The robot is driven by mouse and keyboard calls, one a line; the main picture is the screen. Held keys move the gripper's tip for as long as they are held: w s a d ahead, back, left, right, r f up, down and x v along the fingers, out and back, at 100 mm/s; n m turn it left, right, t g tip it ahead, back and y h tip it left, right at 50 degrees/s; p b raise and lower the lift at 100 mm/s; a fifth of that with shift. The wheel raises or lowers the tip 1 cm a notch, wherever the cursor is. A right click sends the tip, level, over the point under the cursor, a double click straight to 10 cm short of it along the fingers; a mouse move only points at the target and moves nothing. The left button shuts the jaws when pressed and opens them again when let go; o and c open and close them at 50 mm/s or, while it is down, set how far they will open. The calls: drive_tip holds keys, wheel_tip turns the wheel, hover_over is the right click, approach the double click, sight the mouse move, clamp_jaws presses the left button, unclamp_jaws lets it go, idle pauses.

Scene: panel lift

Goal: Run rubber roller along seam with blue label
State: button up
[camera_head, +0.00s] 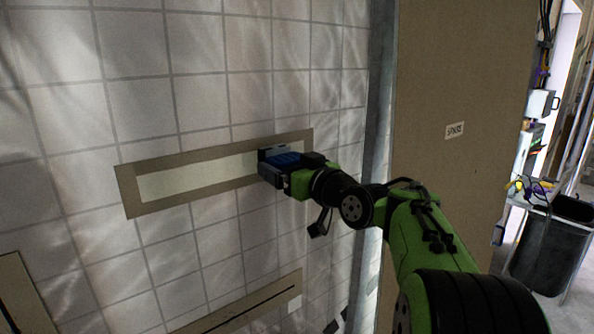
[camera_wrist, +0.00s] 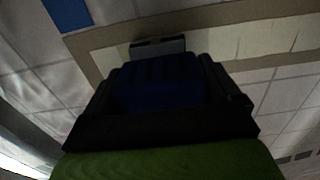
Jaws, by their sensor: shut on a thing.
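A long beige panel (camera_head: 128,190) with a pale strip (camera_head: 190,178) along its middle is on the white tiled wall. It also crosses the top of the wrist view (camera_wrist: 105,50). A blue patch (camera_wrist: 68,12), perhaps the blue label, is on the tiles just outside the panel in the wrist view. My gripper (camera_head: 268,166) is at the panel's right part, close to the strip. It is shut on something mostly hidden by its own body. A dark grey bar (camera_wrist: 158,46) shows beyond the jaws, perhaps the rubber roller. I cannot tell whether it touches the strip.
Below are another beige panel with a dark slit (camera_head: 240,316) and a small white label (camera_head: 294,304), and a panel piece (camera_head: 18,290) at lower left. A brown board (camera_head: 450,70) with a white sign (camera_head: 454,130) stands right of the wall. A dark bin (camera_head: 545,250) is farther right.

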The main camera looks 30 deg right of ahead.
drive_tip(key=s+a+b, duration=0.1)
drive_tip(key=a+b, duration=0.1)
drive_tip(key=a, duration=0.6)
drive_tip(key=s+a+b, duration=0.1)
drive_tip(key=a+b, duration=0.2)
drive_tip(key=a, duration=0.6)
drive_tip(key=s+a+b, duration=0.1)
drive_tip(key=a+b, duration=0.1)
drive_tip(key=a, duration=0.7)
drive_tip(key=shift+s+a+b, duration=0.2)
drive_tip(key=shift+s+b, duration=0.1)
drive_tip(key=shift+b, duration=0.05)
idle(0.6)
drive_tip(key=shift+w+d+r+p, duration=0.1)
drive_tip(key=shift+w+d+p, duration=0.45)
drive_tip(key=shift+d, duration=4.05)
drive_tip(key=shift+w+d+f+p, duration=0.1)
drive_tip(key=shift+w+d+p, duration=0.5)
drive_tip(key=shift+d, duration=4.05)
drive_tip(key=shift+w+d+r+p, duration=0.2)
drive_tip(key=shift+w+d, duration=0.65)
drive_tip(key=shift+d, duration=3.75)
drive_tip(key=w+d+p, duration=0.1)
drive_tip(key=d+p, duration=0.4)
drive_tip(key=d, duration=0.3)
drive_tip(key=shift+f, duration=0.2)
